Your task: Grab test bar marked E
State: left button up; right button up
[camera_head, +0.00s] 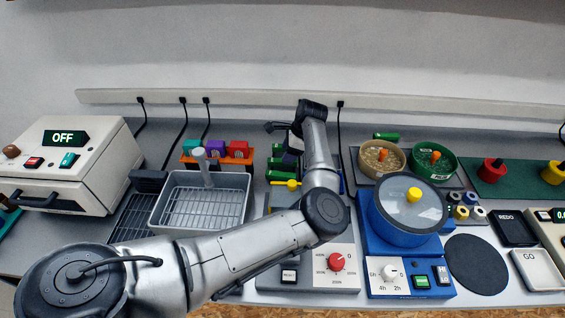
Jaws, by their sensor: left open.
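My left arm comes in from the lower left, bends over the grey machine and reaches to the back. My left gripper (281,130) is small and dark at its far end, open, above several green bars (277,163) behind the grey machine. The wrist and forearm partly cover these bars. Another green bar (385,136) lies alone at the back, right of the arm. No letter E is readable on any bar. Nothing shows held in the jaws. My right gripper is not in view.
A white box reading OFF (62,165) stands at left. A grey basket (203,206) and an orange holder (217,162) with coloured blocks stand left of the arm. A blue machine with a round lid (405,225) and two bowls of granules (383,158) stand right. Cables hang behind.

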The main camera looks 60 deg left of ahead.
pick_arm(q)
jog(key=x, duration=0.3)
jog(key=shift+s+f, duration=0.25)
jog(key=shift+f, duration=0.1)
jog(key=c, duration=1)
jog(key=shift+r, duration=0.1)
